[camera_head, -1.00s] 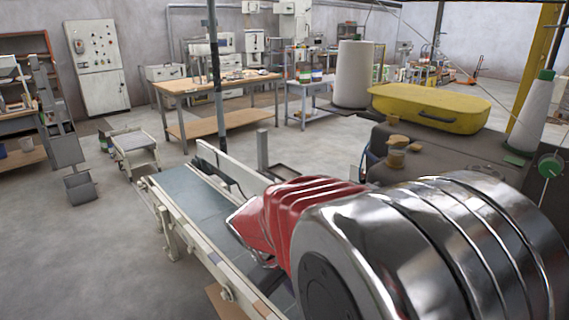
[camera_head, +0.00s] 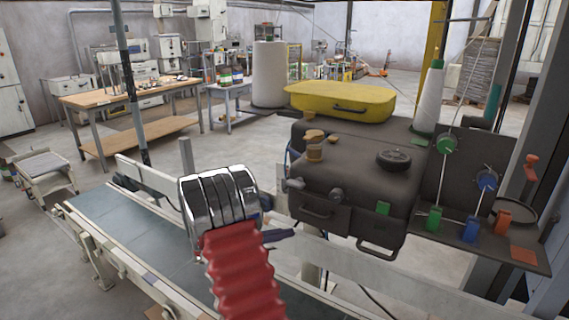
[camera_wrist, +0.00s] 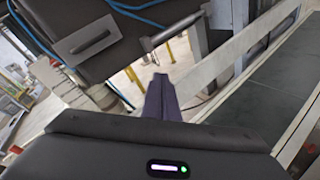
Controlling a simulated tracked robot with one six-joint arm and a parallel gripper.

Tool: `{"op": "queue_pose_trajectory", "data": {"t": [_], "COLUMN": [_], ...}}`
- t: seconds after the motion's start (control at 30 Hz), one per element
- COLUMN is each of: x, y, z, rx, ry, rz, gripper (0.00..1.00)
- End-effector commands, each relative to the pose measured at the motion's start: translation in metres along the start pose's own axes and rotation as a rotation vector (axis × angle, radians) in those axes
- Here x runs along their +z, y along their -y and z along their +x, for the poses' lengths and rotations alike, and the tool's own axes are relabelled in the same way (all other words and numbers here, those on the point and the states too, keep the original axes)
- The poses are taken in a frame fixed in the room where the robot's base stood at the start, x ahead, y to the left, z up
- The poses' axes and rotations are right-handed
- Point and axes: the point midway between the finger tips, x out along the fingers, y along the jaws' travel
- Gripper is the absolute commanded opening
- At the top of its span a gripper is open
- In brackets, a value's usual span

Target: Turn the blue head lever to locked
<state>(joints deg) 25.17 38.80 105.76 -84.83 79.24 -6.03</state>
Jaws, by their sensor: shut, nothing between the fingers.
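My gripper (camera_head: 286,234) is shut and empty, its dark fingers pointing right from behind my arm, in front of the dark sewing head (camera_head: 350,185). In the wrist view the closed fingers (camera_wrist: 161,95) point up the picture, with the head's dark casing (camera_wrist: 95,40) beyond them to the upper left. I cannot pick out the blue head lever with certainty.
A conveyor (camera_head: 130,235) with pale rails runs below my arm. A yellow case (camera_head: 342,101) and a white thread cone (camera_head: 429,98) stand on or behind the head. Blue cables (camera_wrist: 135,12) hang near the casing. Open floor lies beyond the conveyor.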

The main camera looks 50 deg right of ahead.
Motion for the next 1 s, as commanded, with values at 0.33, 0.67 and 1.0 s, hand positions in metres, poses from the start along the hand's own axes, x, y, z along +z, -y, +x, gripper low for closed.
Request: {"op": "queue_pose_trajectory", "data": {"t": [0.33,0.67,1.0], "x": [-0.006,0.016,0.017], "y": [-0.107,-0.156,-0.156], "z": [0.004,-0.024,-0.024], "rx": [0.398,0.574,0.574], "ry": [0.26,0.401,0.403], "rz": [-0.105,-0.101,-0.102], "gripper": [0.0,0.0,0.0]}}
